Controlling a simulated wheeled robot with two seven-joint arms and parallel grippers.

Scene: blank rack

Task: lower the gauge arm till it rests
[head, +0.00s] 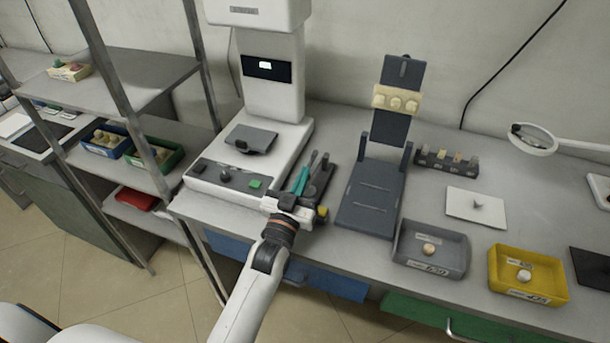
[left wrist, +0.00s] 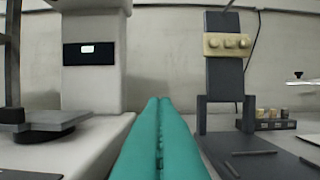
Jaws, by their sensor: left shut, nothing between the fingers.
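The gauge has a dark grey flat base (head: 370,200) on the bench. Its dark gauge arm (head: 390,128) stands raised behind the base, close to upright, and carries a beige block (head: 397,100) with three pale round pieces. The raised arm also shows in the left wrist view (left wrist: 224,75), right of my fingers. My left gripper (head: 309,166) has teal fingers, closed together and empty. My right gripper does not show.
A white machine (head: 273,90) stands left of the gauge. A small block rack (head: 446,161) is to its right. A grey tray (head: 432,262), a yellow tray (head: 530,290) and a white plate (head: 476,206) lie on the right. A lamp (head: 532,139) hangs at far right.

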